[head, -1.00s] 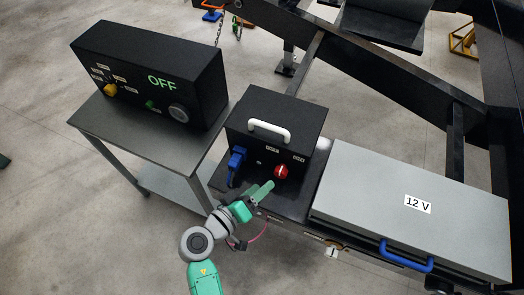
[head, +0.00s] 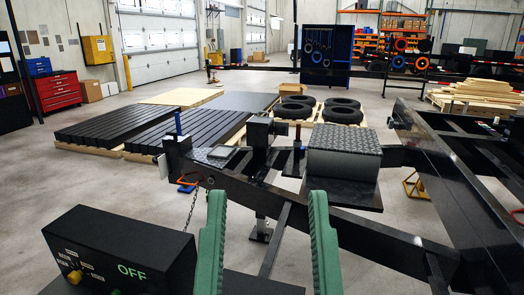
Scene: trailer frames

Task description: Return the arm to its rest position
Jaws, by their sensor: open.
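My gripper (head: 267,205) is at the bottom middle of the head view. Its two green fingers point up in the picture and stand wide apart. Nothing is between them in grasp; the trailer frame and floor show through the gap. The rest of my arm is below the picture's edge.
A black control box (head: 122,252) showing "OFF" is at lower left, left of my gripper. The black trailer frame (head: 375,228) crosses behind the fingers and to the right.

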